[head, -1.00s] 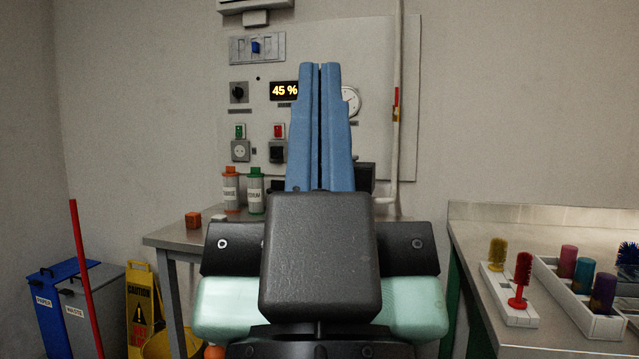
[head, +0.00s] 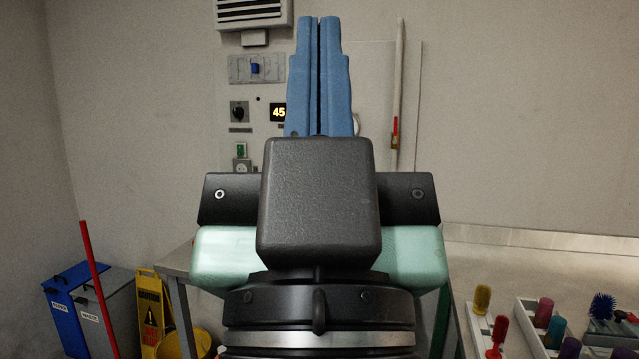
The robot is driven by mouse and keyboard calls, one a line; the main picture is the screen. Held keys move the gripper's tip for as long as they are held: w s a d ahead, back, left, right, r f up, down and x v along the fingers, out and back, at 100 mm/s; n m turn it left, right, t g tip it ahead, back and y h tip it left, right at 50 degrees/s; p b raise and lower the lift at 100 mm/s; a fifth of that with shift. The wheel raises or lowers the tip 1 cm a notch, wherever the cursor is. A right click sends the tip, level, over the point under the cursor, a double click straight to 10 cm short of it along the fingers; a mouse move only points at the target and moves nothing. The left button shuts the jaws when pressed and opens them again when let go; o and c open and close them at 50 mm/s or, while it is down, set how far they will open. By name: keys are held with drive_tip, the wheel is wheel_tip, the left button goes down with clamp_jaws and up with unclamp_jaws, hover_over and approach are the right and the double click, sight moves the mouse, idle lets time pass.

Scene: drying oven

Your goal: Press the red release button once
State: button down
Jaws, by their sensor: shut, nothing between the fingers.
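My gripper (head: 319,22) is shut and empty, its blue fingers pointing up in front of the wall panel (head: 385,70). No red release button can be made out in this view; my gripper and its dark housing cover the middle and lower part of the panel. The small red switch seen earlier on the panel is now hidden behind my gripper. A green switch (head: 241,149) shows at the panel's lower left, above a socket. I cannot tell how far the fingertips are from the panel.
A dark knob (head: 239,111), a partly covered display (head: 278,113) and a blue switch (head: 255,68) are on the panel. Brushes in trays stand on the right bench (head: 590,262). Bins (head: 105,300) and a yellow caution sign (head: 153,312) stand left.

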wheel_tip(320, 180, up, 14)
drive_tip(key=p, duration=1.1)
drive_tip(key=shift+f, duration=0.1)
drive_tip(key=shift+w, duration=0.1)
